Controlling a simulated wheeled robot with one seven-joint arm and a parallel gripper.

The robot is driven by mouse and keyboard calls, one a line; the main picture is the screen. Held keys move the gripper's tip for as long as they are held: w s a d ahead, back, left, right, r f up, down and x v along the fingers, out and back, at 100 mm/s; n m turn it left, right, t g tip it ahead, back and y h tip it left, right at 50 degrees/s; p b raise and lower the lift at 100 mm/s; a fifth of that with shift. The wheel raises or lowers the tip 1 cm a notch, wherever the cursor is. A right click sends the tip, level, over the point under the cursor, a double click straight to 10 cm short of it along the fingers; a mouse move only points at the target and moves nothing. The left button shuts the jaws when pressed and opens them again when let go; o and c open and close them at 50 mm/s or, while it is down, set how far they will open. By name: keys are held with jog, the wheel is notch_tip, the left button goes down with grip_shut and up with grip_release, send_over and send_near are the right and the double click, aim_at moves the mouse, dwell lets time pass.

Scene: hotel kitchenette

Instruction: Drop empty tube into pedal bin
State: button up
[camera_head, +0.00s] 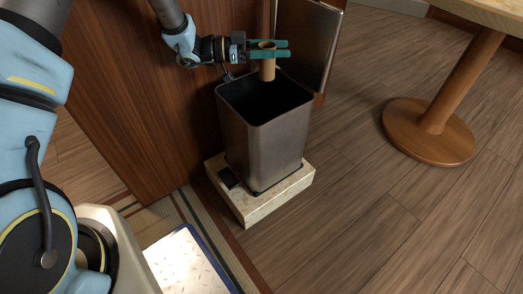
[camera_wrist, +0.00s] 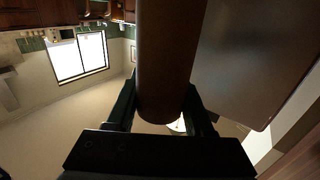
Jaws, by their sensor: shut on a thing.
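The empty tube (camera_head: 267,68) is a brown cardboard roll, held roughly upright. My gripper (camera_head: 270,49) has green fingers and is shut around the tube near its upper end. The tube's lower end hangs over the back part of the pedal bin's opening. In the wrist view the tube (camera_wrist: 165,65) fills the middle between the dark fingers. The pedal bin (camera_head: 262,145) is a square grey metal bin with a dark inside. Its lid (camera_head: 306,40) stands open behind it. The bin's bottom inside is too dark to see.
A round wooden table base (camera_head: 428,132) stands at the right. Floor between is clear.

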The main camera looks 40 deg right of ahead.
aim_at(275, 67)
jog(key=shift+f+b, duration=1.9)
jog(key=shift+f, duration=0.85)
jog(key=o, duration=1.4)
jog(key=shift+c, duration=0.2)
notch_tip(275, 67, up, 10)
jog(key=p, duration=0.2)
jog(key=shift+p, duration=0.4)
